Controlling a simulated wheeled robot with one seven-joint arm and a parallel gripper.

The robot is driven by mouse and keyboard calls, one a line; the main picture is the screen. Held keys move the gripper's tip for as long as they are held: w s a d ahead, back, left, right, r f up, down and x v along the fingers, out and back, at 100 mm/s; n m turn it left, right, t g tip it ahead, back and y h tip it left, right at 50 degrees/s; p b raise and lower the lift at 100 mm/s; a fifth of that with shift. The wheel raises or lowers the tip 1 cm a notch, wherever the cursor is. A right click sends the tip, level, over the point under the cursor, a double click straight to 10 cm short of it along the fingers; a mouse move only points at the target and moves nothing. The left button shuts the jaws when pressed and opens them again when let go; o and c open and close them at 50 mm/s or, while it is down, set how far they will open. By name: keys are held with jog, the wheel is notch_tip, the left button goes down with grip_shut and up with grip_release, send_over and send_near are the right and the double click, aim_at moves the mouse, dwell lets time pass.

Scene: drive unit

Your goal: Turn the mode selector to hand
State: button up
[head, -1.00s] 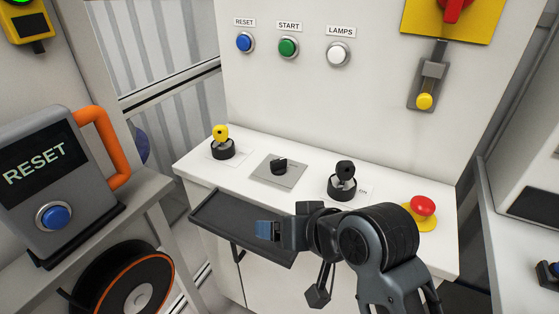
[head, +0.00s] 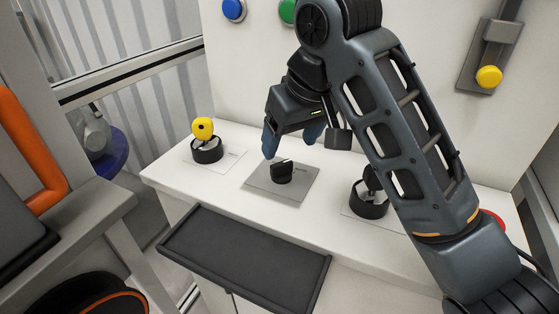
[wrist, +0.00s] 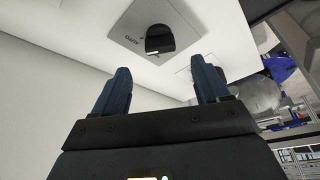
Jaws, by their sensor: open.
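The mode selector is a black knob (head: 282,171) on a grey square plate (head: 262,190) set in the white sloped panel. In the wrist view the knob (wrist: 160,40) shows beyond the fingertips, between them and near the top, with the word AUTO on its plate (wrist: 133,17). My gripper (head: 291,146) is above the knob in the head view, with its blue fingers apart and pointing down. In the wrist view my gripper (wrist: 161,80) is open and empty, apart from the knob.
A yellow key switch (head: 203,130) stands left of the selector. A black key switch (head: 368,203) stands to the right, partly behind my arm. A dark tray (head: 245,250) juts out in front. A red button (head: 493,220) is mostly hidden by my arm.

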aim_at(282, 163)
jog(key=x, duration=0.7)
jog(key=shift+f, duration=0.15)
jog(key=shift+c, duration=0.4)
jog(key=c, duration=1)
